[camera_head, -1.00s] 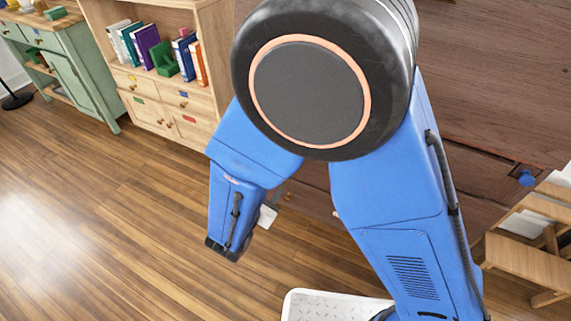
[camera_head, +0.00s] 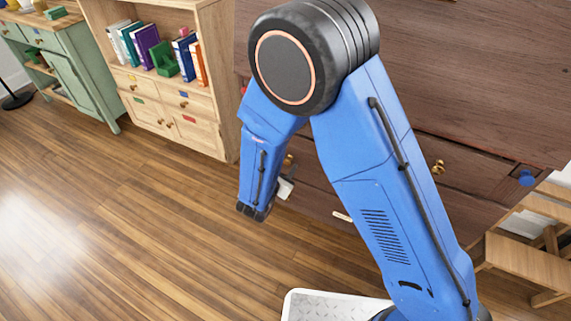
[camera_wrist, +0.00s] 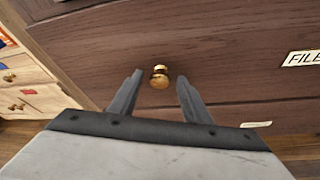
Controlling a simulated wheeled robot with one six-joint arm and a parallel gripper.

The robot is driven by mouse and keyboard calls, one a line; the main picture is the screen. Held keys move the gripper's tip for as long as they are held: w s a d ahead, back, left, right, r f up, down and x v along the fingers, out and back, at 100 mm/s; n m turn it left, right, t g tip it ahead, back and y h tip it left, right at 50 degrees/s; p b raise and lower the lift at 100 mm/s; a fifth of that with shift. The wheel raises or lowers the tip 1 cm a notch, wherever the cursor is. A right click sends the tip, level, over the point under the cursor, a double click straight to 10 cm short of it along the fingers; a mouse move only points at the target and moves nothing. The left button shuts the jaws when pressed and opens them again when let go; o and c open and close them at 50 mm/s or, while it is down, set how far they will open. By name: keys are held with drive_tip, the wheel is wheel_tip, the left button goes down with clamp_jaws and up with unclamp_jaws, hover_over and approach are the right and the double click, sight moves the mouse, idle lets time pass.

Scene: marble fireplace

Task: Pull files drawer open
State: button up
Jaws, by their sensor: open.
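The dark wooden drawer front (camera_wrist: 235,62) fills much of the wrist view and bears a white label (camera_wrist: 300,58) reading "FILE", cut off at the right edge. A round brass knob (camera_wrist: 159,77) sits on this front, left of the label. My gripper (camera_wrist: 160,79) is open, its two dark fingers to the left and right of the knob in the picture. Contact with the knob cannot be made out. In the head view my gripper (camera_head: 286,188) is partly hidden by my blue arm, close to the dark cabinet. The drawer looks shut.
Another brass knob (camera_head: 437,167) is on the dark cabinet at right. A lower drawer has a pale label (camera_wrist: 256,124). A light wood bookcase (camera_head: 215,80) stands to the left, a wooden step stool (camera_head: 525,262) to the right. The wooden floor (camera_head: 130,225) is clear at left.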

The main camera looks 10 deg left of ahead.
drive_tip(key=shift+w+f, duration=0.15)
drive_tip(key=shift+w, duration=0.2)
drive_tip(key=shift+d, duration=0.1)
clamp_jaws()
